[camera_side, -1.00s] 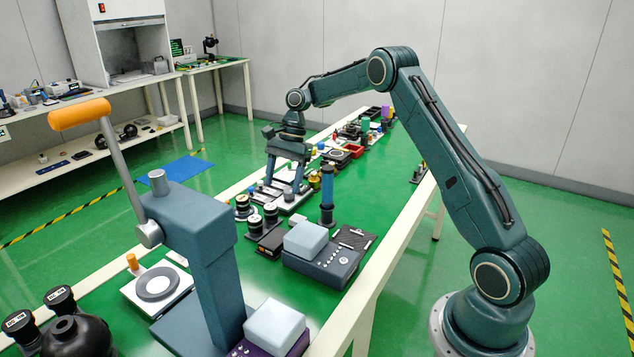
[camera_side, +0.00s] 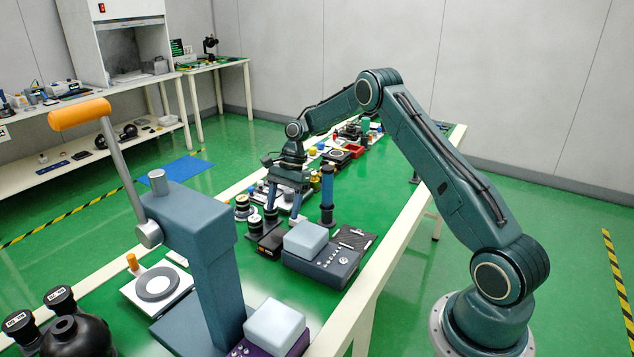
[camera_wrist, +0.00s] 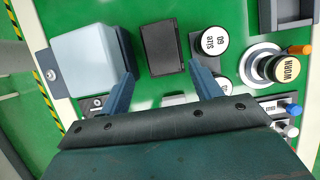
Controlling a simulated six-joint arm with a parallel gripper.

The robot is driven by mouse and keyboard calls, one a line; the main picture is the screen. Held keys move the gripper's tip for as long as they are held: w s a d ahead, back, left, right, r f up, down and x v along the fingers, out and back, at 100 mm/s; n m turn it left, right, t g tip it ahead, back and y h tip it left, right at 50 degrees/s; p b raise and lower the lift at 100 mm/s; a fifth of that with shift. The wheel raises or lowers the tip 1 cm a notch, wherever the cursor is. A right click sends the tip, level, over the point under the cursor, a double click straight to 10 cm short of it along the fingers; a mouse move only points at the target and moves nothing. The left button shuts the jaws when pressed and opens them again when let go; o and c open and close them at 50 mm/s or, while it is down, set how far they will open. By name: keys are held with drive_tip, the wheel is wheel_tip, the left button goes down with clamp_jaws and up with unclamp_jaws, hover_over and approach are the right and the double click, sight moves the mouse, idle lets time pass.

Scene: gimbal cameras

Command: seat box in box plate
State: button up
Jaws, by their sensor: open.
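My gripper (camera_side: 284,212) is open above the green table, fingers pointing down. In the wrist view its two fingers (camera_wrist: 163,78) stand apart. A small pale grey block (camera_wrist: 174,99), which may be the box, lies between them and is partly hidden by my gripper's body. I cannot tell if the fingers touch it. A dark, flat-topped rectangular piece (camera_wrist: 161,47), possibly the box plate, lies just beyond the fingertips. In the side view it is the dark piece (camera_side: 270,243) in front of my gripper.
A pale blue block on a grey console (camera_side: 318,264) stands close by; the block (camera_wrist: 88,60) also shows in the wrist view. Black capped cylinders (camera_wrist: 215,42) and a tall blue-black post (camera_side: 327,195) stand near. A lever press (camera_side: 208,245) is in the foreground.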

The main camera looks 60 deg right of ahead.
sight(276, 237)
drive_tip(key=shift+x, duration=1.85)
drive_tip(key=shift+x, duration=2.6)
drive_tip(key=shift+w, duration=0.15)
drive_tip(key=c, duration=0.9)
drive_tip(key=shift+r, duration=0.1)
drive_tip(key=shift+r, duration=4.95)
